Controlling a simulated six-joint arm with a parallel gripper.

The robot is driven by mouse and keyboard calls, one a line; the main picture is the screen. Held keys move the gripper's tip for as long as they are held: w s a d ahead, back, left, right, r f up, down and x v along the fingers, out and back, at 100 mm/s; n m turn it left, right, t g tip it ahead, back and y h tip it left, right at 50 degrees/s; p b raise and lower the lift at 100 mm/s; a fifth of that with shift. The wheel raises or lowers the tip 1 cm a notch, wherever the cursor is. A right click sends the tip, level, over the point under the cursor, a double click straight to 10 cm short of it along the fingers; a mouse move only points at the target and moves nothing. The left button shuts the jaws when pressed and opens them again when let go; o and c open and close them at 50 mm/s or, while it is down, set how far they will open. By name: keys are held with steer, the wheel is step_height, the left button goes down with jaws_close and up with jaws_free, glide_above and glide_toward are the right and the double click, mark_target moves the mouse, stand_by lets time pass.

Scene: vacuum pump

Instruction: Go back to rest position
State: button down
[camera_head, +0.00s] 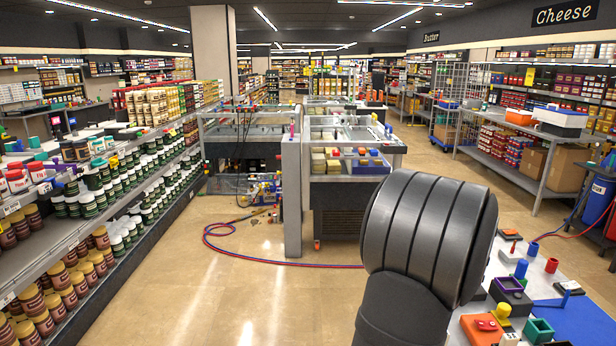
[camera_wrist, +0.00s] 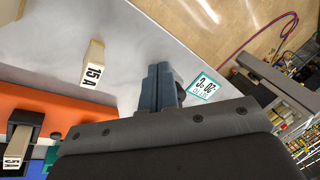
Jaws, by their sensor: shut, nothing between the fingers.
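My gripper (camera_wrist: 161,90) shows in the wrist view with its two dark fingers closed together and nothing between them. It is above a pale grey work surface (camera_wrist: 150,40). In the head view my dark, ribbed arm link covers the lower right, and the gripper itself is hidden or out of frame. In the wrist view a beige block marked 15 A (camera_wrist: 94,62) stands on the surface left of the fingers. A white and teal label (camera_wrist: 205,86) lies just right of them. An orange part (camera_wrist: 40,103) with a second marked block (camera_wrist: 18,145) is at the lower left.
In the head view a white table (camera_head: 490,262) at the lower right holds several small coloured parts and a blue mat (camera_head: 578,318). A shelf of jars (camera_head: 110,215) lines the left. A red and blue hose (camera_head: 225,245) lies on the open floor by a refrigerated counter (camera_head: 345,165).

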steer(key=w+a+f+n+g, duration=0.1)
steer(key=w+a+f+n, duration=0.1)
steer(key=a+f, duration=0.2)
steer(key=w+a+f+n+g+h, duration=0.1)
steer(key=a+f, duration=0.4)
steer(key=a, duration=0.5)
steer(key=shift+w+a+f+n+g+h, duration=0.15)
steer(key=shift+w+n+g+h, duration=0.25)
steer(key=shift+w, duration=0.4)
